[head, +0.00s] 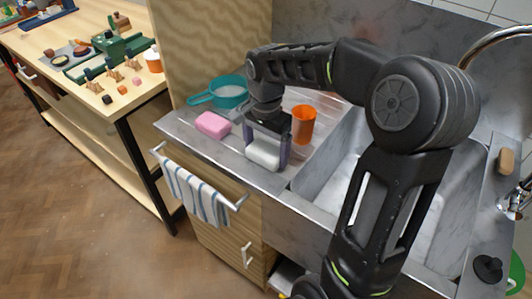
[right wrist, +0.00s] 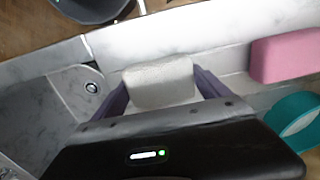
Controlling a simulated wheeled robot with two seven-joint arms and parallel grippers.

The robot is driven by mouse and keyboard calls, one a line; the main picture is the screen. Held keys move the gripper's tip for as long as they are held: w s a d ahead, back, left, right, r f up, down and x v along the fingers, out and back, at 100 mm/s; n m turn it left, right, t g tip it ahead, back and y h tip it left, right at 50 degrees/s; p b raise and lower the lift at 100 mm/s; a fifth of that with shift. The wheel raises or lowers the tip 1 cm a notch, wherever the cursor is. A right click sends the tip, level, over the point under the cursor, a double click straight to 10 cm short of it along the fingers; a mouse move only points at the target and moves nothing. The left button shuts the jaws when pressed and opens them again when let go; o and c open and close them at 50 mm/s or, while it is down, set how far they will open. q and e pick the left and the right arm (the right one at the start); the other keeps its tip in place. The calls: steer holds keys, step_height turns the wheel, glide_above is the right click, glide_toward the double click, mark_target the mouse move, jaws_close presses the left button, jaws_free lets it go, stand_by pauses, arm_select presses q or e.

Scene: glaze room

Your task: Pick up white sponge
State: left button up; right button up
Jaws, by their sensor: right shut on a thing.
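The white sponge (head: 263,153) is at the metal drainer beside the sink. My right gripper (head: 266,160) points down over it, with one finger at each side of the sponge, and is shut on it. In the right wrist view the white sponge (right wrist: 160,84) sits between the two purple-grey fingers (right wrist: 161,92). I cannot tell whether its underside touches the drainer. My left gripper is not in view.
A pink sponge (head: 213,125) lies left of the gripper, a teal strainer (head: 229,92) behind it. An orange cup (head: 303,123) stands close on the right, near the sink basin (head: 330,185). A striped towel (head: 196,192) hangs in front.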

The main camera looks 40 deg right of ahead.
mark_target(266, 149)
steer(key=c, duration=0.5)
steer(key=shift+o, duration=0.2)
step_height(266, 149, up, 10)
stand_by(0.6)
